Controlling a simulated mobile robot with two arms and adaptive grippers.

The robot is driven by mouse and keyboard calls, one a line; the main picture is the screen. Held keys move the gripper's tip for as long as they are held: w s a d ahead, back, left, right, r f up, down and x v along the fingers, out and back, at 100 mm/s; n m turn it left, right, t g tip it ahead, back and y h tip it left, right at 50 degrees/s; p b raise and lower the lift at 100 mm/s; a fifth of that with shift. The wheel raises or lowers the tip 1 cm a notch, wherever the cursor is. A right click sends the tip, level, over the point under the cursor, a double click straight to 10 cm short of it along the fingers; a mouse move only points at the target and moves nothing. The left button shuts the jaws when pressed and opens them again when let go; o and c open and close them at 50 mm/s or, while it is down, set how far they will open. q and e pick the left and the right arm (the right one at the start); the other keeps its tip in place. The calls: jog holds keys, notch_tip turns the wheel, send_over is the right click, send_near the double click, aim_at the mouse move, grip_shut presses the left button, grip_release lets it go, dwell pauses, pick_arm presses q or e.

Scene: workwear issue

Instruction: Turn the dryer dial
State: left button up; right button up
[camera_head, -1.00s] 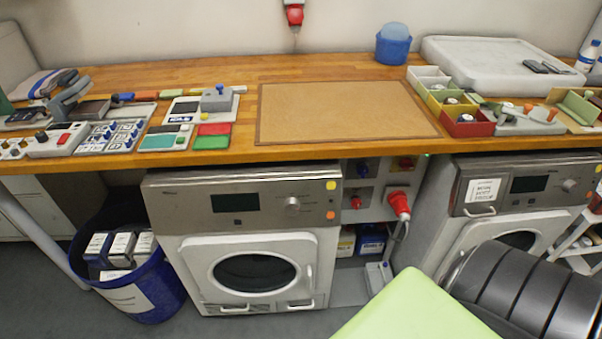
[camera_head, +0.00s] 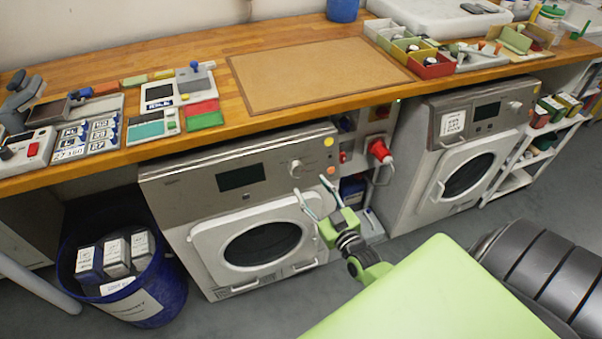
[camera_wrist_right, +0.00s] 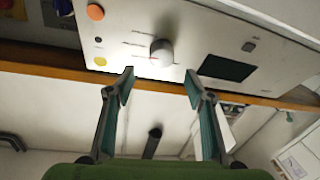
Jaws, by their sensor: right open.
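The nearer, left-hand machine (camera_head: 190,180) has a silver panel with a dark display and a round dial (camera_head: 296,166). The dial also shows in the right wrist view (camera_wrist_right: 161,53), in a picture turned upside down. My right gripper (camera_head: 310,186) is open and empty in front of this machine, just below the dial. In the wrist view its two fingertips (camera_wrist_right: 158,76) are apart, on either side of the dial's line, and do not appear to touch it. A second machine (camera_head: 432,160) at the right also has a dial (camera_head: 514,105). My left gripper is out of view.
An orange button (camera_head: 328,142) and a yellow one sit beside the dial. The wooden worktop (camera_head: 300,45) overhangs the machines. A red plug (camera_head: 380,152) sticks out between them. A blue bin (camera_head: 165,295) stands at the left.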

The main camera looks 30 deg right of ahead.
aim_at(299, 171)
jog(key=w, duration=0.7)
jog(key=shift+w+d, duration=0.25)
jog(key=shift+d, duration=0.1)
jog(key=shift+c, duration=0.5)
jog(key=c, duration=1)
